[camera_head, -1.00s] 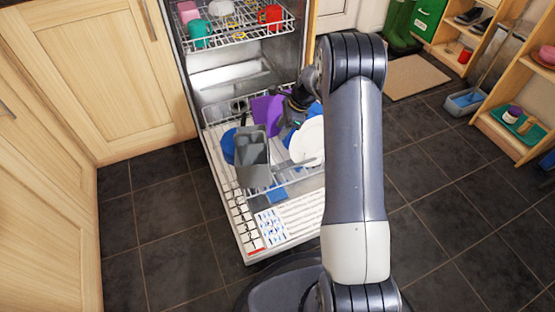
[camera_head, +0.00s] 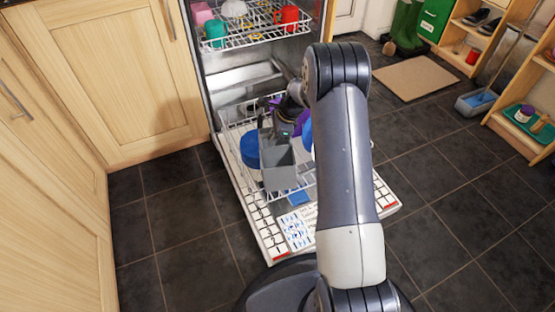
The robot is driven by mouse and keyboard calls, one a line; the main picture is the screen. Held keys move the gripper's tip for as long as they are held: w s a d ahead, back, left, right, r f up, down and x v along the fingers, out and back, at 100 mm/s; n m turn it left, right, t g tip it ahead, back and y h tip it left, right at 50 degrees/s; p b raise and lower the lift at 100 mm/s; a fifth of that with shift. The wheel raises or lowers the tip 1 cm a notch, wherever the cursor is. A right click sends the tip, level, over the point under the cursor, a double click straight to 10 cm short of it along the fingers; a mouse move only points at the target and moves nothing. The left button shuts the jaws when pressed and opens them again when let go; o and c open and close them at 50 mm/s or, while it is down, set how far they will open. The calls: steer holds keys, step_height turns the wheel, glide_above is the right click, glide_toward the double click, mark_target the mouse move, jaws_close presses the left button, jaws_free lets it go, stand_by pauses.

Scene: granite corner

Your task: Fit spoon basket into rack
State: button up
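The grey spoon basket (camera_head: 279,177) sits at the front of the white lower rack (camera_head: 303,182) of the open dishwasher, with its open top toward me. My gripper (camera_head: 283,125) is just behind the basket's top edge, over the rack. My arm partly covers it, and its dark fingers blend with the dark things there. I cannot tell whether it is open or shut, or whether it touches the basket.
A blue plate (camera_head: 249,150) stands left of the basket, and a purple item (camera_head: 301,122) shows behind my gripper. The upper rack (camera_head: 240,42) holds several cups, including a red one (camera_head: 287,17). The dishwasher door (camera_head: 272,238) lies open.

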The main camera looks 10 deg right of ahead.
jaws_close()
stand_by(0.3)
